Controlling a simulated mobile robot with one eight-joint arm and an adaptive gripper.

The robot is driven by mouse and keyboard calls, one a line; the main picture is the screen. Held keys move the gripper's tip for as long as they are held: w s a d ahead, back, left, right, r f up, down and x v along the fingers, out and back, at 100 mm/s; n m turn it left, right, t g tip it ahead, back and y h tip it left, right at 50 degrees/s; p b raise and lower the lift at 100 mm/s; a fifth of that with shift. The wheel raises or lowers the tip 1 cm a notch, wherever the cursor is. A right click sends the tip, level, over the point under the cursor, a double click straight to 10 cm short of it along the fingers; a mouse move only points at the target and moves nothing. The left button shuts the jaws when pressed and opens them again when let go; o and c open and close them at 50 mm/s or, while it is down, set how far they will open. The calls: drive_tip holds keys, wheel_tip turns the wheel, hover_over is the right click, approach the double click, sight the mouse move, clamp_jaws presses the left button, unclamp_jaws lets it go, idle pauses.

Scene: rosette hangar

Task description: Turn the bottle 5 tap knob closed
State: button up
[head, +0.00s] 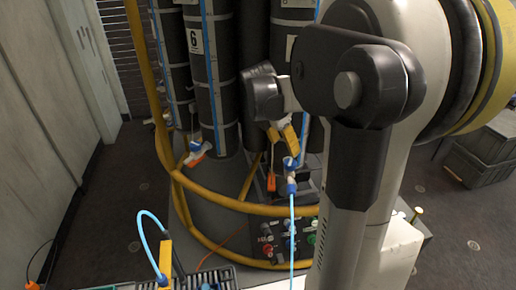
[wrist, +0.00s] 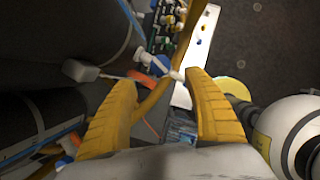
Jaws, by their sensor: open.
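My gripper (head: 286,146) points down beside the black bottles in the head view, just above a small tap (head: 290,163) with blue and white parts and a light-blue hose below it. In the wrist view my gripper (wrist: 160,82) has its two yellow fingers wide apart with nothing between them. The tap's blue knob (wrist: 160,65) and white body lie just beyond the fingertips, nearer the middle of the gap. I see no clear contact. The bottle's number is hidden behind my arm, so I cannot read a 5.
Bottle 6 (head: 195,60) stands to the left, with its own tap (head: 196,150) and orange handle. A yellow rail (head: 240,207) curves around the bottles. A control panel (head: 290,240) with coloured knobs sits below. Grey crates (head: 487,150) stand at the right.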

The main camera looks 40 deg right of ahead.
sight(291, 162)
drive_tip(key=b+x, duration=0.3)
drive_tip(key=x, duration=0.7)
drive_tip(key=shift+f, duration=0.1)
drive_tip(key=c, duration=1.2)
